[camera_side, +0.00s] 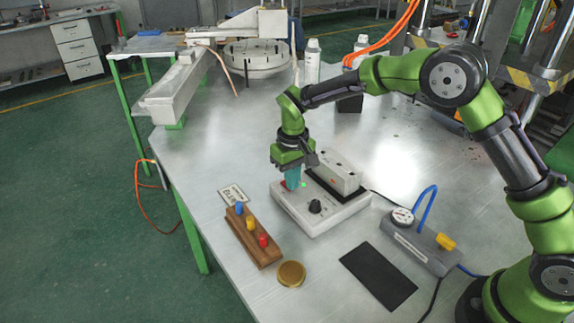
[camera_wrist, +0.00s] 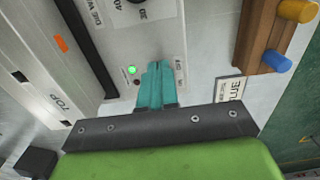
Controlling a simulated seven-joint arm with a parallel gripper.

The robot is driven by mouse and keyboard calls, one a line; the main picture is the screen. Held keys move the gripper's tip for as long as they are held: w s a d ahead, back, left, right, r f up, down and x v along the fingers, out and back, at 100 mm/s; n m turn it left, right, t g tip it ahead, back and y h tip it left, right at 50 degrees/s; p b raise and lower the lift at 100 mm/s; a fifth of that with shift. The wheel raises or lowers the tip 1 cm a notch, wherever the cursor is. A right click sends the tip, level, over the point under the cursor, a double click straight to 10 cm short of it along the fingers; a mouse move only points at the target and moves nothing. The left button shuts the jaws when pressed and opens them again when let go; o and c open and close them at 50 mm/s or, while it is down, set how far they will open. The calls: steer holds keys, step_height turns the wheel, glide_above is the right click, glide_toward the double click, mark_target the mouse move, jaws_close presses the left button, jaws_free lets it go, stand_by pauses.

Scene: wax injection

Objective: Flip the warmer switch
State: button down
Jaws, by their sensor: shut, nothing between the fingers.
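The warmer is a low white box (camera_side: 330,215) with a black knob (camera_side: 315,206) on its top, in the middle of the table. A green light (camera_wrist: 131,70) glows on its panel in the wrist view. A bit of red, seemingly the switch (camera_side: 287,185), shows beside my fingers in the side view. My gripper (camera_side: 293,186) points down over the panel's far left end, its teal fingers shut and empty. In the wrist view the fingers (camera_wrist: 157,72) lie just beside the green light and cover part of the panel, so the switch is mostly hidden. I cannot tell whether they touch it.
A long white block (camera_side: 334,172) lies on a dark base behind the warmer. A wooden rack (camera_side: 254,238) with blue, yellow and red pegs, a label card (camera_side: 233,196) and a brass disc (camera_side: 291,273) are near the front. A black mat (camera_side: 378,277) and a grey device (camera_side: 418,243) are right.

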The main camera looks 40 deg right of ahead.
steer(key=shift+f, duration=0.15)
steer(key=shift+r, duration=3.55)
steer(key=shift+w, duration=0.1)
steer(key=shift+s+d+f, duration=0.1)
steer(key=shift+s+f, duration=0.15)
steer(key=shift+s, duration=0.3)
steer(key=shift+s+d+f, duration=0.1)
steer(key=shift+s+f, duration=0.1)
steer(key=shift+s, duration=0.3)
steer(key=s+d+r+m+t, duration=0.1)
steer(key=s+r, duration=0.3)
steer(key=s, duration=0.4)
steer(key=s+d+r+m+t+y, duration=0.1)
steer(key=s+d+r+t, duration=0.2)
steer(key=s, duration=0.5)
steer(key=s+d+r+m+t+y, duration=0.1)
steer(key=s+d+r+m+t, duration=0.1)
steer(key=s+r, duration=0.4)
steer(key=shift+s+d+r+t, duration=0.35)
steer(key=shift+s+d+t, duration=0.25)
steer(key=shift+s+d, duration=0.6)
